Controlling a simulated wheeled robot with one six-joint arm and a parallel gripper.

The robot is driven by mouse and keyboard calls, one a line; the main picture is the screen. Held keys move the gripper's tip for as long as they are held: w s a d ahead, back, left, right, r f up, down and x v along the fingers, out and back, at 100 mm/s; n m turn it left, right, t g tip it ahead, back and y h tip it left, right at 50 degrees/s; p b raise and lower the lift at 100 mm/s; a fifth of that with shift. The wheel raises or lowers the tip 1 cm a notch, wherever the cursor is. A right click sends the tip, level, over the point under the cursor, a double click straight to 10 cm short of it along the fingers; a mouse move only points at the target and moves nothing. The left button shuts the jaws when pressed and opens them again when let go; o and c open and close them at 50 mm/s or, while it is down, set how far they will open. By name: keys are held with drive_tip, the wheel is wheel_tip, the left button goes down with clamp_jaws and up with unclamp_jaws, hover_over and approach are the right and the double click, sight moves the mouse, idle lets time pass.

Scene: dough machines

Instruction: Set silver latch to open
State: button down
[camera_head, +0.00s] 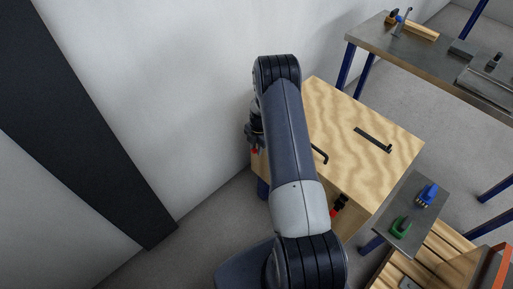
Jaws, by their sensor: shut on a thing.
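My gripper (255,143) is at the left side of the wooden box (385,140), partly hidden by my arm. It is shut on a small part with a red end (255,151), which I take to be the handle of the silver latch. The latch's metal body is hidden, so I cannot tell its position. Another latch, black with a red handle (338,207), is on the front side of the box, right of my arm.
A black handle (320,154) and a black strip (373,139) are on the box top. A small grey table (408,228) with a blue and a green item stands at the right. A metal workbench (430,62) is behind. A white wall (150,110) is close at the left.

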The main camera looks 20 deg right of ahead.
drive_tip(key=c, duration=1.2)
unclamp_jaws()
wheel_tip(320, 180, up, 11)
drive_tip(key=d+b, duration=0.1)
drive_tip(key=shift+w+f+b, duration=0.15)
drive_tip(key=shift+w+b, duration=0.05)
drive_tip(key=shift+b, duration=0.15)
drive_tip(key=f, duration=0.3)
drive_tip(key=f+p, duration=0.1)
drive_tip(key=f, duration=0.3)
drive_tip(key=a+f, duration=0.1)
drive_tip(key=f, duration=0.2)
drive_tip(key=shift+s+f+p, duration=0.2)
drive_tip(key=shift+f+p, duration=0.2)
